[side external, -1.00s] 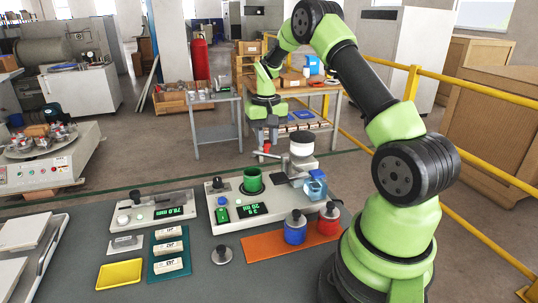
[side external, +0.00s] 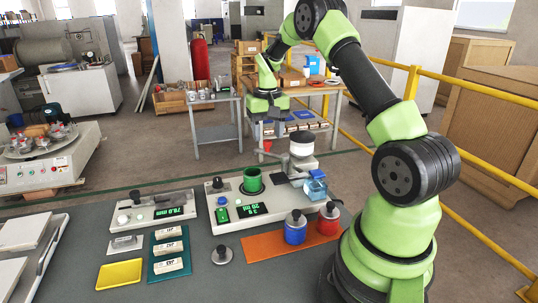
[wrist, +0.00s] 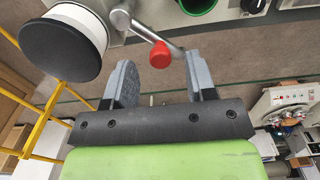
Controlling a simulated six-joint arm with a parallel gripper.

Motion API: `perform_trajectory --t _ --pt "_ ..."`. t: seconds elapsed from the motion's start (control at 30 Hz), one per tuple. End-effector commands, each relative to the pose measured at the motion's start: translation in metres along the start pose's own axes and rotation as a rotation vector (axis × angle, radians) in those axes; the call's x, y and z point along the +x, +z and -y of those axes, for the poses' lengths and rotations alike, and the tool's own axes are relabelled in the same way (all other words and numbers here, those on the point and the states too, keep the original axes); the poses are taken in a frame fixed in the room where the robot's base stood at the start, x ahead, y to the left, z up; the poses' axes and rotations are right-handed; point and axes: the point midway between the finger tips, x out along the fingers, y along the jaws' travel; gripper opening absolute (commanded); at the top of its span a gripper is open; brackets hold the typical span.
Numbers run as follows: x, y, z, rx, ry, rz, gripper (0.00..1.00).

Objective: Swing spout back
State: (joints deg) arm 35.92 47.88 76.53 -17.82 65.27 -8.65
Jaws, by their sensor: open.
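The spout is a thin grey metal rod (wrist: 143,32) with a red knob (wrist: 160,55) at its end. It reaches out from the dispenser with a white body and dark top (wrist: 75,40). In the side view the dispenser (side external: 302,146) stands at the back of the test unit, and the red knob (side external: 267,146) shows just below my gripper (side external: 269,132). In the wrist view my gripper (wrist: 161,75) is open, with one finger on each side of the knob. No finger visibly touches it.
A green cup (side external: 252,181) sits on the test unit (side external: 220,190), left of the dispenser. A blue container (side external: 315,185) is at its right end. Blue (side external: 295,231) and red (side external: 328,220) bottles stand on an orange mat (side external: 265,247) in front. Yellow rails (side external: 480,92) run behind my arm.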

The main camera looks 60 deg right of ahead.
Motion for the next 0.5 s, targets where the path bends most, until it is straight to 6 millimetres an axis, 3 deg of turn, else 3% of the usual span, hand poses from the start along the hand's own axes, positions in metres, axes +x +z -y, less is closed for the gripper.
perform_trajectory --t 0.5 --pt "-0.041 -0.001 0.000 -0.001 -0.001 -0.003 0.51"
